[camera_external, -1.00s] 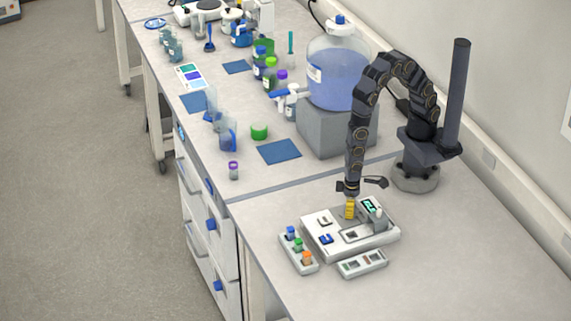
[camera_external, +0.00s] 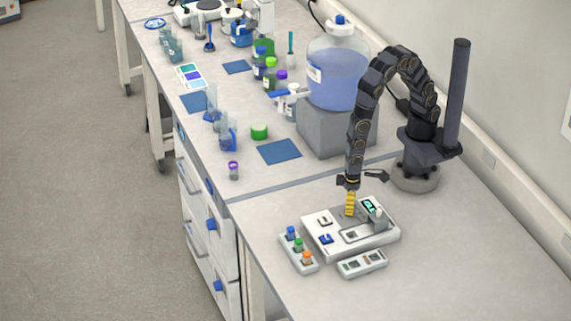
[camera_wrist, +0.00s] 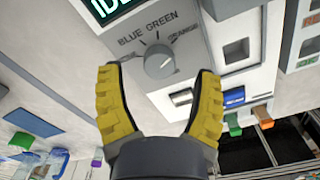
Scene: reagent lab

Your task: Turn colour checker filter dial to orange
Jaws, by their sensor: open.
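The colour checker (camera_external: 318,242) is a white and grey box on the near bench, with a lit screen at its back right. In the wrist view its round grey filter dial (camera_wrist: 158,61) sits under the words BLUE, GREEN and ORANGE. I cannot tell for sure which word the dial's mark points to. My gripper (camera_wrist: 157,74) has two yellow fingers spread wide, one on each side of the dial in the picture, with nothing between them. In the external view my gripper (camera_external: 350,204) points down over the checker's panel, and its fingers hide the dial there.
A small rack (camera_external: 305,263) with blue, green and orange capped vials stands left of the checker. A large blue-liquid bottle (camera_external: 337,75) stands on a grey block behind. The bench to the right is clear.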

